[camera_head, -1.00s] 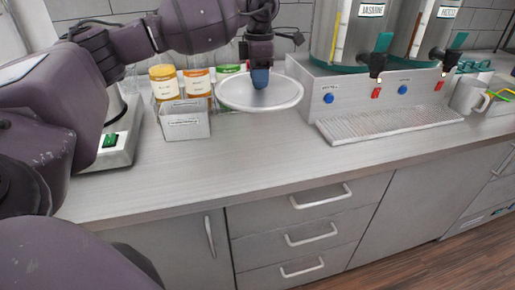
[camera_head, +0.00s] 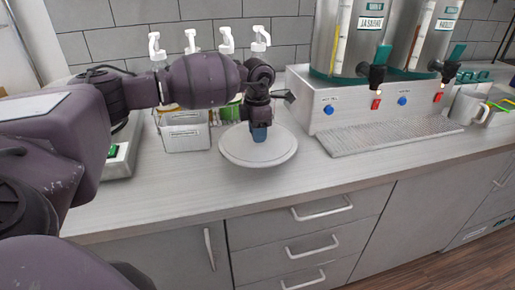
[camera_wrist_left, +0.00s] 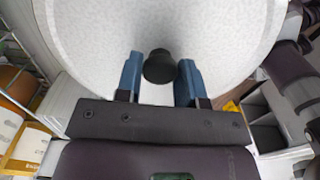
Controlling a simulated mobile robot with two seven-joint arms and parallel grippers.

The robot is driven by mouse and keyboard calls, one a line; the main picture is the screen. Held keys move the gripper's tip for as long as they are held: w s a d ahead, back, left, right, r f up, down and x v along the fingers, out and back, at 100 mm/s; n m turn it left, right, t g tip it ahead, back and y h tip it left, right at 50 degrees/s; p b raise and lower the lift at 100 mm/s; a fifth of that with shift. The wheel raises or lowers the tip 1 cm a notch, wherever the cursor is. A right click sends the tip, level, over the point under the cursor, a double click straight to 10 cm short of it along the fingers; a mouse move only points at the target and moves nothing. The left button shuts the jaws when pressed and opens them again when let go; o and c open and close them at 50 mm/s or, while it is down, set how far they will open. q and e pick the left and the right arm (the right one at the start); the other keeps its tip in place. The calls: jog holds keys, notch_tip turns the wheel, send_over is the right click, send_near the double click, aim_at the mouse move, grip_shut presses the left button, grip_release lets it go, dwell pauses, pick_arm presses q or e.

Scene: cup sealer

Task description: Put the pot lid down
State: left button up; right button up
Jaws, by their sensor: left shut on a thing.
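The pot lid is a round, pale grey disc (camera_head: 258,157) over the counter in front of the jars, roughly level. It fills the top of the left wrist view (camera_wrist_left: 100,30), with its black knob (camera_wrist_left: 158,66) between the blue fingers. My left gripper (camera_head: 259,134) points down at the lid's centre and is shut on the knob. In the head view the fingers hide the knob. I cannot tell whether the lid touches the counter. My right gripper is not in view.
A white bin (camera_head: 187,137) stands left of the lid, with jars behind it partly hidden by my arm. A dispenser base (camera_head: 345,98) and drip tray (camera_head: 385,136) stand to the right. A grey cup (camera_head: 468,106) is farther right. The counter front (camera_head: 190,185) is bare.

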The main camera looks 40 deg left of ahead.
aim_at(258, 148)
pick_arm(q)
jog(key=shift+f, duration=2.95)
jog(key=shift+f, duration=0.15)
jog(key=o, duration=1)
notch_tip(258, 148, up, 12)
jog(key=shift+r, duration=0.2)
